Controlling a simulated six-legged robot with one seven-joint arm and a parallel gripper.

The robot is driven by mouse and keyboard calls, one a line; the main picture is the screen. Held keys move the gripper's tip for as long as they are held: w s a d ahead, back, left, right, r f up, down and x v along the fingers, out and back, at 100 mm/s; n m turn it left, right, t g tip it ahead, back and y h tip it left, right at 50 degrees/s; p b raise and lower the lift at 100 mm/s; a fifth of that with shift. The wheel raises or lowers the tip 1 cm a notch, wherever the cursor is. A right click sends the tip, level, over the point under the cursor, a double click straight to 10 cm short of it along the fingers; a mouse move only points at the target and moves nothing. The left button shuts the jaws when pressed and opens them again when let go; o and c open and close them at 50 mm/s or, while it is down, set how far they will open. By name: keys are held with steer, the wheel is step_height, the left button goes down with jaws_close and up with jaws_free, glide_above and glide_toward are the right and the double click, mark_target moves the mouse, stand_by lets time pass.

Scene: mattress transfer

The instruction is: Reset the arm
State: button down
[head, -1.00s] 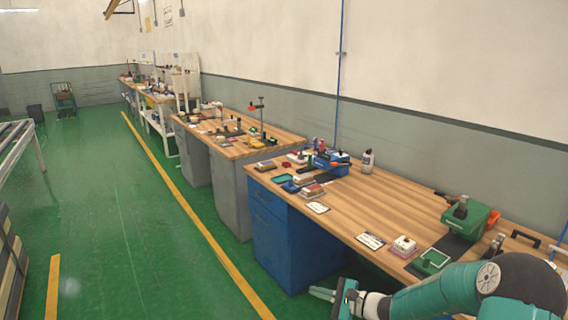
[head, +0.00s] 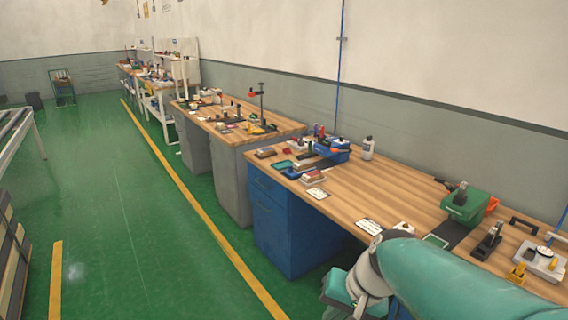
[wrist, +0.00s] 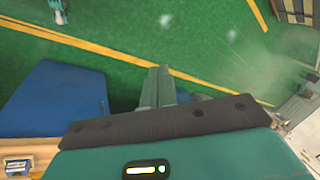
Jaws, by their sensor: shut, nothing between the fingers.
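My gripper (wrist: 159,72) shows in the wrist view with its two grey-green fingers together, shut and empty. It points out over the green floor, apart from any object. In the head view my teal arm (head: 450,275) is bent in the lower right corner, in front of the near workbench. The fingers cannot be made out in the head view.
The near wooden workbench (head: 400,195) with a blue cabinet (head: 290,235) runs along the right wall. A green toolbox (head: 466,206) and small items stand on it. A second bench (head: 225,140) stands beyond. The green floor (head: 120,220) left of the yellow line is clear.

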steer(key=s+d+r+n+t+h, duration=0.2)
steer(key=s+d+r+t+h, duration=0.1)
steer(key=s, duration=0.6)
steer(key=d+r+h, duration=0.1)
steer(key=d+r, duration=0.1)
steer(key=d, duration=0.1)
steer(key=shift+r, duration=0.35)
